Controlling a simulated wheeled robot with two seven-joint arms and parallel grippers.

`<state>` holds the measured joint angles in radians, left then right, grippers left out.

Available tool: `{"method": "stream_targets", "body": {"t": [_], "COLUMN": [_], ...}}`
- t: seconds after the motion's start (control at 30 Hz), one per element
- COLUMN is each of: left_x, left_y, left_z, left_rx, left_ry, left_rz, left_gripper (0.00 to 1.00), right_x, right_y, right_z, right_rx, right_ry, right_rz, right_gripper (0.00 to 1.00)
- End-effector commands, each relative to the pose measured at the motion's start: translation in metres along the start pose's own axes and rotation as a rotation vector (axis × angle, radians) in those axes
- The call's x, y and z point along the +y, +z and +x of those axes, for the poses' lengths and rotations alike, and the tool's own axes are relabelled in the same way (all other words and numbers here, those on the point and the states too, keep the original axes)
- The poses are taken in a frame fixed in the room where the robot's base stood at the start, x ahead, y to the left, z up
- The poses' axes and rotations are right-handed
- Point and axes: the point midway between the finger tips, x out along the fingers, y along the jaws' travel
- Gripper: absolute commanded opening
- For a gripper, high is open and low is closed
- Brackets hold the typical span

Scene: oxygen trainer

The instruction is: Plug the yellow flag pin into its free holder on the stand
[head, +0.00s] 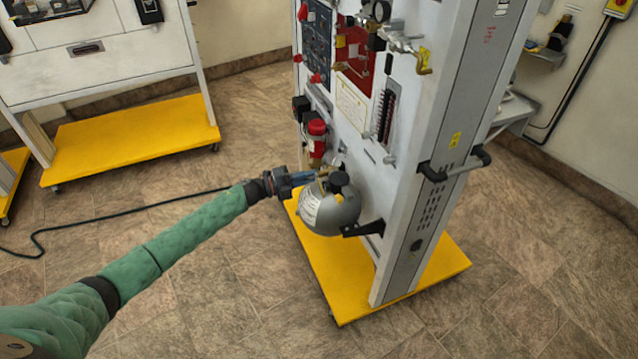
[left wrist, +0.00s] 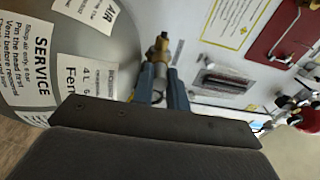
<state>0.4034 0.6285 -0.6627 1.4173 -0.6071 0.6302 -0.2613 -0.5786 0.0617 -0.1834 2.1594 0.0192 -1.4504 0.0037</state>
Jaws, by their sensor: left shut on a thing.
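My left gripper (head: 306,178) is beside the grey cylinder (head: 345,213) at the lower front of the stand (head: 362,120). Its two blue-grey fingers (left wrist: 161,85) are shut on a small yellow-brass piece (left wrist: 161,48), which appears to be the yellow flag pin; its shape is largely hidden between the fingers. In the head view, a yellowish bit shows at the fingertips, close to the cylinder's black knob. I cannot tell whether the piece touches the stand. I cannot make out the free holder. My right gripper is not in view.
The stand has a yellow base (head: 440,272) and a black side handle (head: 455,166). A red-topped device (head: 317,130) is above the gripper. A dark cable (head: 110,220) lies on the floor. Another board with a yellow base (head: 130,135) stands at the back left.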

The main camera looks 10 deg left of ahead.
Motion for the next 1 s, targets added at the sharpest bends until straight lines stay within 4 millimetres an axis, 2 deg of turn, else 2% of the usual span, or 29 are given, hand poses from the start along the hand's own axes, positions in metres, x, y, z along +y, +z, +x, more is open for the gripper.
{"method": "stream_targets", "body": {"t": [0.47,1.0], "left_x": [0.000,0.000], "left_y": [-0.002,-0.002], "left_z": [-0.016,-0.033], "left_rx": [0.001,0.000], "left_ry": [0.001,0.001], "left_rz": [0.000,0.000], "left_gripper": [0.00,0.00], "right_x": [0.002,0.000], "right_y": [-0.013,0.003], "right_z": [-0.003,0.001], "right_rx": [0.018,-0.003], "right_ry": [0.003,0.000], "right_rz": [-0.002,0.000], "right_gripper": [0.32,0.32]}}
